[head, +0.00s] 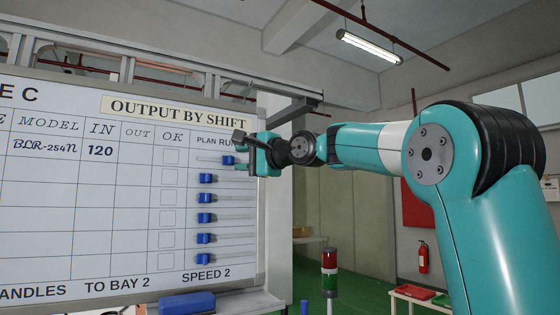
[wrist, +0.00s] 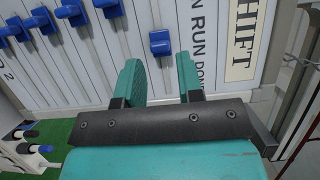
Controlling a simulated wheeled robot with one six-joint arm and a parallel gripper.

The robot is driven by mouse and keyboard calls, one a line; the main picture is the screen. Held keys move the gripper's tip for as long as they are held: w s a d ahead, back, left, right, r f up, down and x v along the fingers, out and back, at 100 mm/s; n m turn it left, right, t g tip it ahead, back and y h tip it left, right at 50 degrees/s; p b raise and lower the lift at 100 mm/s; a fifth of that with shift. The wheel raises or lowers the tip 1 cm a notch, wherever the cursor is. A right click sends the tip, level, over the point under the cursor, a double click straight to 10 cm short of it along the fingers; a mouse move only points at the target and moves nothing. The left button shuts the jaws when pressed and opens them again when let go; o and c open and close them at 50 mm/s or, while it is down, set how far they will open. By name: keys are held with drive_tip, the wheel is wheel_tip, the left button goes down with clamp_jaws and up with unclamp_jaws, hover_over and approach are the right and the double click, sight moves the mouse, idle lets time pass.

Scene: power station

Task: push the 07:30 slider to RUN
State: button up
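The board (head: 60,250) carries a column of blue slider knobs under a heading reading PLAN and RUN. The top knob (head: 228,160) sits further right than the others, roughly below the word RUN. In the wrist view this knob (wrist: 160,42) lies ahead of and between my fingertips, near the RUN lettering. The 07:30 label is out of view, so I cannot read which row is 07:30. My gripper (head: 241,151) is at the top row beside this knob. In the wrist view my gripper (wrist: 158,70) is open and empty; contact cannot be told.
Several lower knobs, such as the second-row one (head: 206,178), stand left in their slots. A blue eraser-like block (head: 187,303) rests on the ledge below. A red and green signal post (head: 329,272) and a low table with a red tray (head: 414,291) stand right of the board.

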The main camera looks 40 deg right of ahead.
drive_tip(key=b+v, duration=0.4)
drive_tip(key=v, duration=1)
drive_tip(key=shift+s, duration=0.15)
drive_tip(key=a+f+n+g+y, duration=0.1)
drive_tip(key=a+f+n+g, duration=0.35)
drive_tip(key=a+f, duration=0.55)
drive_tip(key=a+f+n+g+y, duration=0.1)
drive_tip(key=a+f+n+g, duration=0.35)
drive_tip(key=f, duration=0.85)
drive_tip(key=s+a+f+n+g+h, duration=0.1)
drive_tip(key=s+a+f+n+g, duration=0.1)
drive_tip(key=s+f, duration=0.5)
drive_tip(key=s+a+f+n+g+h+b, duration=0.1)
drive_tip(key=s+a+f+n+g, duration=0.2)
drive_tip(key=s+f+n, duration=0.3)
drive_tip(key=s+a+f+n+g, duration=0.3)
drive_tip(key=s+a+f+n, duration=0.1)
drive_tip(key=s+f, duration=0.3)
drive_tip(key=shift+s+f+n+h, duration=0.4)
drive_tip(key=shift+f+n, duration=0.1)
drive_tip(key=shift+f, duration=0.45)
